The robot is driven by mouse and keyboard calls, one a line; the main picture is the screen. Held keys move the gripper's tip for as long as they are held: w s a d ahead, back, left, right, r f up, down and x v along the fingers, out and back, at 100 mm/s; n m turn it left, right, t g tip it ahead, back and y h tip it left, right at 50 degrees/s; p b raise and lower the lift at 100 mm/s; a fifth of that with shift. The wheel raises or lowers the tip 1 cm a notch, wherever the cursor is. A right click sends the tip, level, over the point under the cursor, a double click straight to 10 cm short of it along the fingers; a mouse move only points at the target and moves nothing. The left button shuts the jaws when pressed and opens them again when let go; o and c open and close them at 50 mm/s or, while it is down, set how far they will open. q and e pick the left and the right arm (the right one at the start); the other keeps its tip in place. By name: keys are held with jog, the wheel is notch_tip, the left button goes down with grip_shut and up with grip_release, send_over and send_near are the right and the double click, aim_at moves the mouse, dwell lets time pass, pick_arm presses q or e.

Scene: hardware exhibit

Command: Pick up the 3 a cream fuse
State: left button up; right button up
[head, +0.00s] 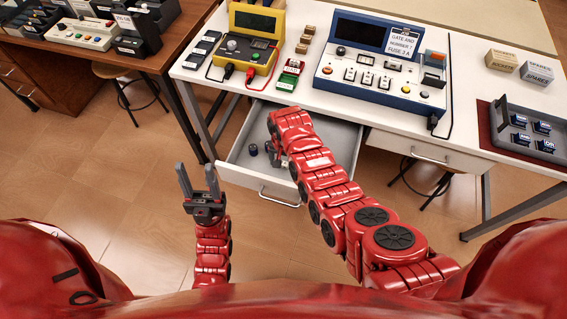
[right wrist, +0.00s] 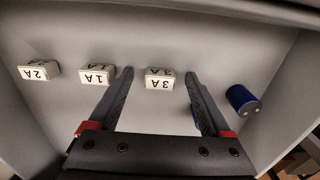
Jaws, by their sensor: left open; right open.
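In the right wrist view a cream fuse marked 3 A (right wrist: 160,80) lies on the grey drawer floor, its label upside down in the picture. My right gripper (right wrist: 160,76) is open, with one finger on each side of that fuse; I cannot tell whether they touch it. In the head view my right arm reaches into the open drawer (head: 232,153), and its hand hides most of what is under it. My left gripper (head: 197,180) is open and empty, in front of the desk to the left of the drawer.
Cream blocks marked 1A (right wrist: 97,75) and 2A (right wrist: 39,71) lie left of the 3 A fuse. A dark blue cylinder (right wrist: 242,100) lies to its right. Drawer walls enclose them. Above stand a blue panel (head: 384,62) and a yellow tester (head: 247,47) on the white desk.

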grip_shut()
dwell(0.5)
jog(key=shift+r, duration=0.1)
